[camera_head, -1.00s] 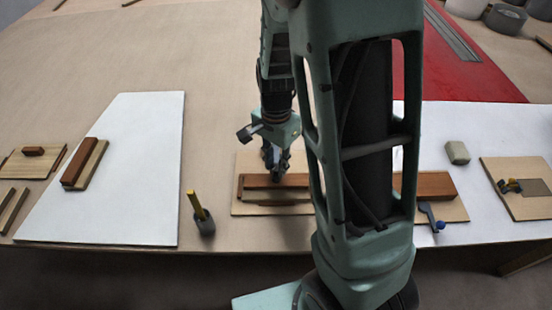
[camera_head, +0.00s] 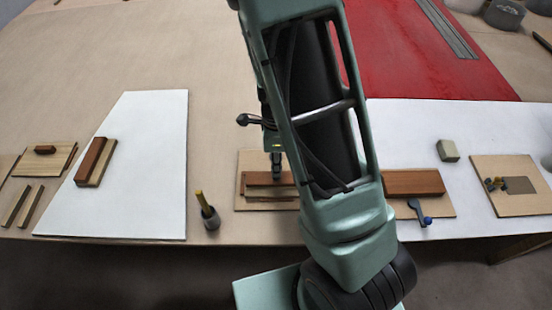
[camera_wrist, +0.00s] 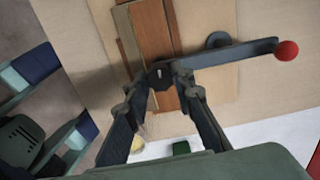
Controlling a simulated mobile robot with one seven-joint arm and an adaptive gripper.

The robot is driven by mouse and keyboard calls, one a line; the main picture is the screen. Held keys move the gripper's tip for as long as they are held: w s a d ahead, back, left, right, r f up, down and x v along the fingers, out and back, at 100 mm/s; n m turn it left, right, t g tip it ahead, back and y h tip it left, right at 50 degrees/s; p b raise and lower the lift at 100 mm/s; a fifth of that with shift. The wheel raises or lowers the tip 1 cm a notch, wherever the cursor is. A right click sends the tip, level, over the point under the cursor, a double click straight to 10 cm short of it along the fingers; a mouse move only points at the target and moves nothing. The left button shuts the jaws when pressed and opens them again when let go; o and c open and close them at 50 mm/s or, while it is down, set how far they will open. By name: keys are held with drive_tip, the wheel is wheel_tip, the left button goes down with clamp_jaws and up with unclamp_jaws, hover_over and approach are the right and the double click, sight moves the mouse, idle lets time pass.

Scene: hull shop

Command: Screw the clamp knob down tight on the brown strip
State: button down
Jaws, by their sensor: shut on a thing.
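The brown strip (camera_head: 262,178) lies along the small board near the table's front edge; it also shows in the wrist view (camera_wrist: 150,32). My gripper (camera_head: 277,172) points down over the strip. In the wrist view my gripper (camera_wrist: 161,76) has its fingertips closed around a small dark clamp knob (camera_wrist: 160,78) above the strip. A grey lever arm with a red ball end (camera_wrist: 287,50) reaches out to the right from near the knob. The knob is too small to make out in the head view. Whether it presses the strip cannot be told.
My arm hides the board's right part in the head view. A board with another brown block (camera_head: 413,183) and a blue-ended lever (camera_head: 420,213) lies to the right. A grey cup with a yellow stick (camera_head: 209,217) stands left. A white panel (camera_head: 145,200) lies farther left.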

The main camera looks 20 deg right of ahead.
drive_tip(key=shift+w+r+m+p, duration=0.1)
drive_tip(key=shift+m+p, duration=0.25)
drive_tip(key=shift+m, duration=0.25)
drive_tip(key=c, duration=1.7)
unclamp_jaws()
drive_tip(key=shift+o, duration=0.2)
wheel_tip(320, 180, up, 12)
